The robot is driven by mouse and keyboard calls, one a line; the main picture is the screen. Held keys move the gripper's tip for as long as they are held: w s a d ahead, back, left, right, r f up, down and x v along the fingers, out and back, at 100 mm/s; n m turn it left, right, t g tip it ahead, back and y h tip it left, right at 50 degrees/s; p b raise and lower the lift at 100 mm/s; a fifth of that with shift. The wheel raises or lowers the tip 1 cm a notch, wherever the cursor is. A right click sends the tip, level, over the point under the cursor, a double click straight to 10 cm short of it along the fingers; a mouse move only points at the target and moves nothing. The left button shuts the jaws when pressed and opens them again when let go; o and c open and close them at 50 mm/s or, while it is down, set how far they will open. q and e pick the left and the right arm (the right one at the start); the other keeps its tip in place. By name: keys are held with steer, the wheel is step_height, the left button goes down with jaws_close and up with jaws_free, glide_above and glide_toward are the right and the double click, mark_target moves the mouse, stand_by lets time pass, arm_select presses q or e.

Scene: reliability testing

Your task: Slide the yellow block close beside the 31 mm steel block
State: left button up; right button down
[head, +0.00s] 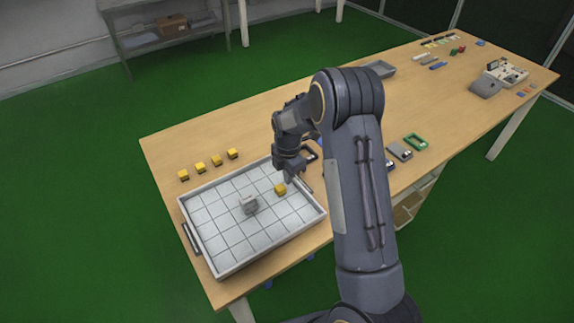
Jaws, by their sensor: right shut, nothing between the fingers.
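A yellow block (280,189) sits on the gridded floor of a grey tray (222,270), right of the tray's middle. A grey steel block (249,205) stands on the same grid, left of the yellow block, with a clear gap of about one grid square between them. My right gripper (291,180) is low at the tray's right side, just right of the yellow block, pointing down. Its fingers are shut and empty. I cannot tell whether they touch the block. My left gripper is out of view.
Several yellow blocks (217,160) stand in a row on the wooden table (220,125) behind the tray. The tray has raised walls and dark handles. Small devices (400,151) lie right of my arm. More parts and a grey bin (381,69) lie farther back.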

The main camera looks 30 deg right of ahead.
mark_target(268, 199)
steer(key=shift+f, duration=1.45)
steer(key=a, duration=0.4)
steer(key=a+b, duration=0.1)
steer(key=a, duration=0.1)
steer(key=shift+s+a, duration=0.25)
steer(key=shift+s, duration=0.05)
steer(key=shift+a, duration=0.4)
